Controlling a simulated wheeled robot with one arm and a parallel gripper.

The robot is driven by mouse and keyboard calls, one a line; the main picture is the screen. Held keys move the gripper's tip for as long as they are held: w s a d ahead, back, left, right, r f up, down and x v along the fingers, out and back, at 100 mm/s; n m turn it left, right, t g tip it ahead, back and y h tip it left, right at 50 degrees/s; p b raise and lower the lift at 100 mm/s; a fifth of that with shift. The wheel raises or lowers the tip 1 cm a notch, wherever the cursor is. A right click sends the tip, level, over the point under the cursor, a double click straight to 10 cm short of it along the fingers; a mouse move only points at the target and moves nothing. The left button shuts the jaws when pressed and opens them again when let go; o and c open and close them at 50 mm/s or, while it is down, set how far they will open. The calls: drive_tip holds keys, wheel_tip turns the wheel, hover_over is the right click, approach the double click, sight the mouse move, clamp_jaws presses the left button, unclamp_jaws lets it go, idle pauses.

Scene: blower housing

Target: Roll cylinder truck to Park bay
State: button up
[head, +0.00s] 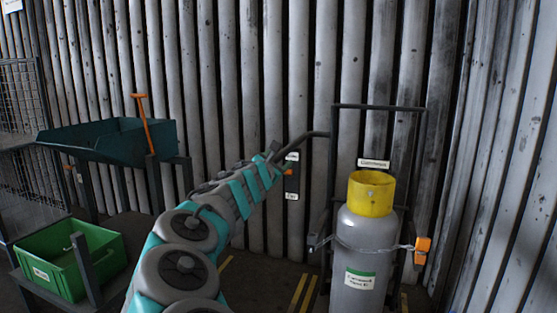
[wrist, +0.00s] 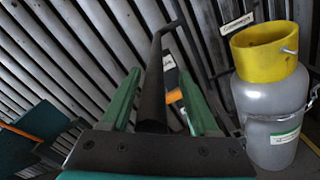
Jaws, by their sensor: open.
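The cylinder truck (head: 378,106) is a dark upright tube frame against the corrugated wall. It carries a grey gas cylinder (head: 366,250) with a yellow collar (head: 371,194), held by a strap or chain. The cylinder (wrist: 268,110) stands to the right there. I cannot tell which floor area is the Park bay.
Yellow floor stripes (head: 300,290) lie left of the cylinder. A small wall box (head: 291,176) with an orange part is behind my gripper. A green crate (head: 70,262), a dark teal trough (head: 112,141) and a mesh cage (head: 20,95) stand left. The wall closes off the back and right.

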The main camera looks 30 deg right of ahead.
drive_tip(key=shift+a, duration=0.1)
drive_tip(key=shift+a, duration=0.2)
drive_tip(key=v, duration=0.6)
drive_tip(key=shift+s+a+b, duration=0.2)
drive_tip(key=shift+s+b, duration=0.05)
drive_tip(key=shift+b, duration=0.05)
drive_tip(key=shift+s+a, duration=0.25)
drive_tip(key=shift+a, duration=0.05)
